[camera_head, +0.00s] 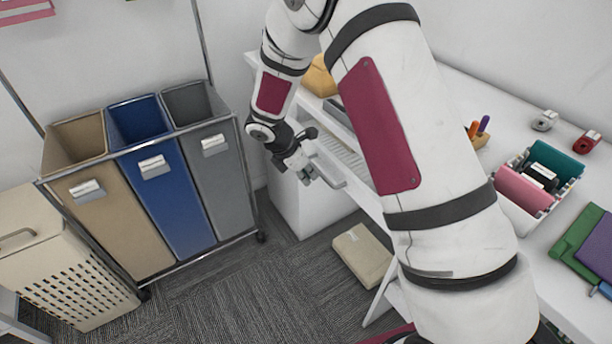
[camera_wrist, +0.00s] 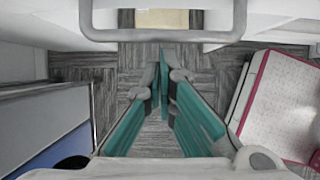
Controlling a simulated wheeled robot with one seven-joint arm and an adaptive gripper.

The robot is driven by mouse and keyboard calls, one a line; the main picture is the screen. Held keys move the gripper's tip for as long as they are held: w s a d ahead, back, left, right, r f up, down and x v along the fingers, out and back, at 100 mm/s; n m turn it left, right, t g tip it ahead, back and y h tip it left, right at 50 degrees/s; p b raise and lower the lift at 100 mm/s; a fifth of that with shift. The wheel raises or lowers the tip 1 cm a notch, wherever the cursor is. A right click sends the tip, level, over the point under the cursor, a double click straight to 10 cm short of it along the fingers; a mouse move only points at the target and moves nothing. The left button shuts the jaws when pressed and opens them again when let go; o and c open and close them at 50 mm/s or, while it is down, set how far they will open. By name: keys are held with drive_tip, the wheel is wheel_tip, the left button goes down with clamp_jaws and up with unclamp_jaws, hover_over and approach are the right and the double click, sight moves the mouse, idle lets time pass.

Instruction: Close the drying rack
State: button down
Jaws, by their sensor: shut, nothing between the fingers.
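The drying rack appears to be the white slatted pull-out (camera_head: 343,152) at the desk's left edge, partly hidden by my arm; it stands out from the desk. A grey U-shaped bar (camera_head: 330,181) lies at its front, beside my gripper (camera_head: 306,172). In the wrist view the bar (camera_wrist: 162,36) crosses the top of the picture, ahead of my gripper's fingertips (camera_wrist: 163,68). The fingers with teal pads are shut and empty. I cannot tell whether they touch the bar.
A laundry sorter (camera_head: 160,160) with tan, blue and grey bins stands at left, a beige hamper (camera_head: 80,275) before it. A tan box (camera_head: 362,254) lies on the carpet. The white desk (camera_head: 545,262) runs along the right. A pink-edged dotted board (camera_wrist: 290,105) is at wrist-view right.

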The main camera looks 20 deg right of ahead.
drive_tip(key=shift+w+d, duration=0.25)
drive_tip(key=shift+d, duration=0.6)
drive_tip(key=shift+w+d, duration=0.25)
drive_tip(key=shift+d, duration=0.65)
drive_tip(key=shift+w+d, duration=0.25)
drive_tip(key=shift+d, duration=0.6)
